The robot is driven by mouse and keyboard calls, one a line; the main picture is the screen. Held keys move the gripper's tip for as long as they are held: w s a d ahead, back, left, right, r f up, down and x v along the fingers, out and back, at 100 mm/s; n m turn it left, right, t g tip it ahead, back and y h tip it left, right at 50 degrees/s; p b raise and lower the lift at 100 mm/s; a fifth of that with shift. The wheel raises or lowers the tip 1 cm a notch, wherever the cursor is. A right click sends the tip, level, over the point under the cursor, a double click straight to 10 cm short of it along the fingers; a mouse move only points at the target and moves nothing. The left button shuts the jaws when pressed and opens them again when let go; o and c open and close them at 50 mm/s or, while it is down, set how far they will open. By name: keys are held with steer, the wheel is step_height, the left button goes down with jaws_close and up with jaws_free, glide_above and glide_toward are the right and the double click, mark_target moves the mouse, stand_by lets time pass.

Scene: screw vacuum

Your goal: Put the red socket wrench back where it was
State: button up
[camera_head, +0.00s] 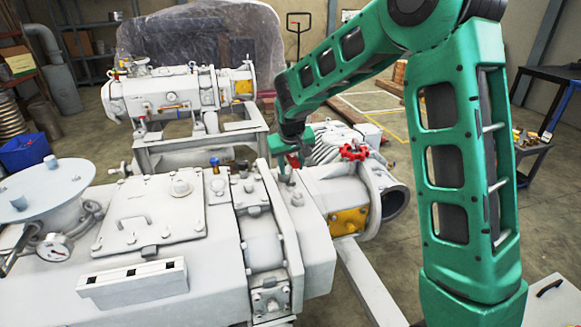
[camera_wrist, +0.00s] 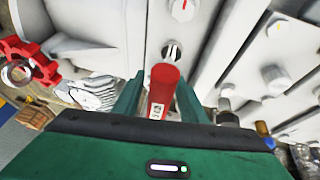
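The red socket wrench (camera_wrist: 162,92) is between the two green fingers of my gripper (camera_wrist: 160,97) in the wrist view, and the fingers appear shut on it. A small white label is on its side. In the head view my gripper (camera_head: 290,160) is above the right part of the large white vacuum pump (camera_head: 215,235), and a bit of red shows at it. A white-marked bolt (camera_wrist: 172,52) lies just beyond the wrench's end in the wrist view. Whether the wrench touches the pump cannot be told.
A red valve wheel (camera_head: 353,152) is close to the right of my gripper; it also shows in the wrist view (camera_wrist: 25,65). A second pump (camera_head: 175,95) stands behind. A dark table (camera_head: 555,73) and a pale box with a black handle (camera_head: 549,300) are at right.

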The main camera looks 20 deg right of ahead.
steer(key=shift+r, duration=0.15)
steer(key=v, duration=1.2)
steer(key=shift+w, duration=0.1)
steer(key=s+d+m+g, duration=0.2)
steer(key=s+d, duration=0.7)
steer(key=s, duration=0.2)
steer(key=s+d+m+g, duration=0.1)
steer(key=s+d+m, duration=0.1)
steer(key=s+d, duration=0.7)
steer(key=s+f+m+g+y, duration=0.1)
steer(key=s+f, duration=0.1)
steer(key=s, duration=0.8)
steer(key=s+f+m, duration=0.1)
steer(key=s+f, duration=0.2)
steer(key=s, duration=0.8)
steer(key=shift+d+f+m+g+y, duration=0.2)
steer(key=shift+d+m+g+y, duration=0.05)
steer(key=shift+m+g+y, duration=0.15)
